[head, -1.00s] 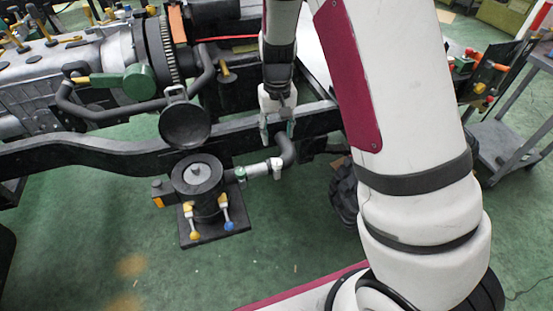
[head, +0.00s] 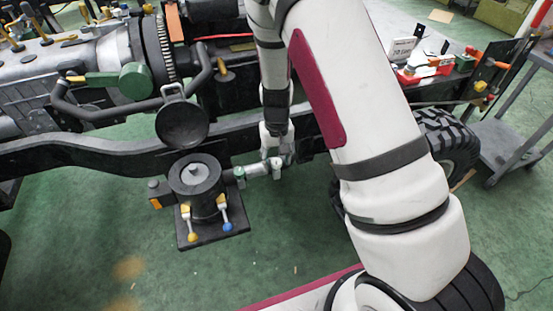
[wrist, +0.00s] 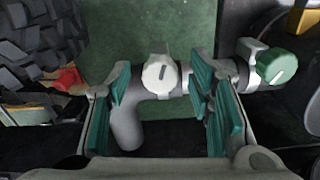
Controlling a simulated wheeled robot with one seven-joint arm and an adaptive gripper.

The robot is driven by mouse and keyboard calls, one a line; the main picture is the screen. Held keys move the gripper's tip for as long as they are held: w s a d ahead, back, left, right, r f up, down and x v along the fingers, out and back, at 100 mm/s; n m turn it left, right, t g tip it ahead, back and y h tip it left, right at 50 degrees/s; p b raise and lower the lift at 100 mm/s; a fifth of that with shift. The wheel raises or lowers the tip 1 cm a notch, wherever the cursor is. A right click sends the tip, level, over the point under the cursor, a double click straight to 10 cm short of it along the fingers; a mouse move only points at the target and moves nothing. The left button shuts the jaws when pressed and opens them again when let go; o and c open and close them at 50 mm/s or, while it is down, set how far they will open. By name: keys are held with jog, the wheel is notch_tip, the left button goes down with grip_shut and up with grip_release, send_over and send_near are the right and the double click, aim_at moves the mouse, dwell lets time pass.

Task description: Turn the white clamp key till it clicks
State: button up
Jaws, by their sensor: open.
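The white clamp key (wrist: 160,73) is a round knob with a dark slot mark, on a grey pipe (wrist: 125,122). In the wrist view it lies between the green pads of my gripper (wrist: 162,85), with a gap on each side. My gripper is open and empty. In the head view my gripper (head: 276,158) is at the pipe fitting, right of the black canister, and its fingers partly cover the white key.
A green key (wrist: 276,66) sits on the same pipe, close beside one finger. The black canister (head: 195,180) has yellow and blue levers below it. The dark chassis rail (head: 90,153) runs just behind. A tyre (head: 450,140) lies to the right.

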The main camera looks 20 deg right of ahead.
jog(key=shift+c, duration=0.4)
grip_shut()
jog(key=shift+m, duration=0.3)
jog(key=m+p, duration=0.1)
jog(key=m, duration=0.4)
jog(key=shift+a, duration=0.1)
jog(key=m+p, duration=0.1)
jog(key=m, duration=0.5)
jog(key=shift+w+m, duration=0.1)
jog(key=shift+m, duration=0.2)
